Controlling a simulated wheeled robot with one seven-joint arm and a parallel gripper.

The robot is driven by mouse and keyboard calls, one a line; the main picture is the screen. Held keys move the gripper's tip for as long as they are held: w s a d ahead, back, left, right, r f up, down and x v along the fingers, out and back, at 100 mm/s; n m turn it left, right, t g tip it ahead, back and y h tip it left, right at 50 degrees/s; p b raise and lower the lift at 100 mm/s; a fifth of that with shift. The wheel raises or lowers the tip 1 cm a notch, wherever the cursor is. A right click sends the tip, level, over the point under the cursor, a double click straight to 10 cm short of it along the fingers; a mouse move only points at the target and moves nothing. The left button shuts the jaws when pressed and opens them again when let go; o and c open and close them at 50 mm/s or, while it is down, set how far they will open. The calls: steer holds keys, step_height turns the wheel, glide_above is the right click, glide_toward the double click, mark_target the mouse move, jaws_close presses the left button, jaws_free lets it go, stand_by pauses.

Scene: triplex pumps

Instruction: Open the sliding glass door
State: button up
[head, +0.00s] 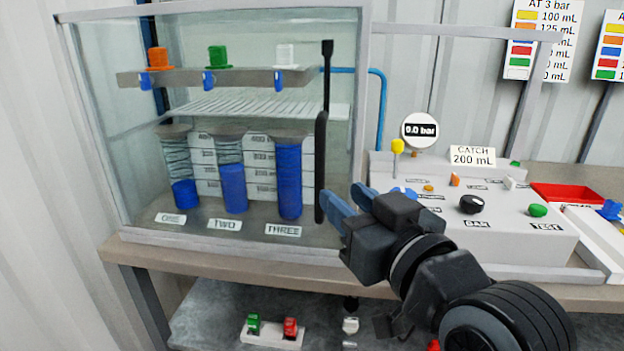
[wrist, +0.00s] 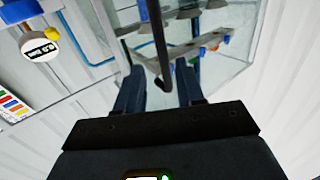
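The sliding glass door (head: 150,110) is the clear front pane of a grey-framed cabinet at the left of the head view. Its long black vertical handle (head: 321,165) stands near the right end of the pane, and it also shows in the wrist view (wrist: 158,45). My gripper (head: 342,193) is just right of the handle's lower part, with its blue fingers apart and nothing held. In the wrist view my gripper (wrist: 160,88) has the handle's end showing in the gap between the fingers. I cannot tell whether they touch it.
Behind the glass stand several cylinders with blue liquid (head: 234,188) under a bar with coloured knobs (head: 217,57). A control panel (head: 480,235) with knobs and a gauge (head: 419,130) is right of the cabinet. A red tray (head: 568,192) is further right.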

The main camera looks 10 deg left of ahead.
mark_target(322, 177)
steer(key=x, duration=0.8)
steer(key=shift+a+r+p, duration=0.15)
steer(key=shift+a+p, duration=0.05)
steer(key=shift+p, duration=0.1)
steer(key=shift+s, duration=0.1)
jaws_close()
